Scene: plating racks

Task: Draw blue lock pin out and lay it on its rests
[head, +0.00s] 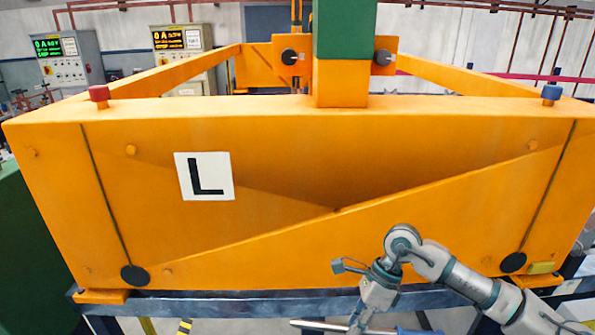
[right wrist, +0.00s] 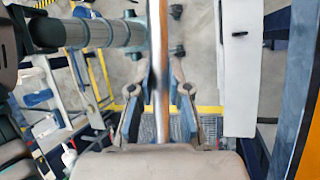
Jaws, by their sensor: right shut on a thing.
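My right gripper (right wrist: 160,88) is shut on a slim silver rod, seen between its fingers in the right wrist view. In the head view the right arm comes in from the lower right, with the gripper (head: 362,326) at the bottom edge. The silver rod of the blue lock pin (head: 312,325) sticks out left of it, lying nearly level, and a blue part shows on the right. The picture's edge cuts off the rest. The pin is in front of and below the orange beam (head: 300,150), apart from it. The rests cannot be made out. My left gripper is not in view.
The beam has an "L" plate (head: 204,176), a red knob (head: 99,94) at top left and a blue knob (head: 549,92) at top right. A dark blue rail (head: 230,303) runs under the beam. A white panel (right wrist: 238,65) stands right of the rod in the right wrist view.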

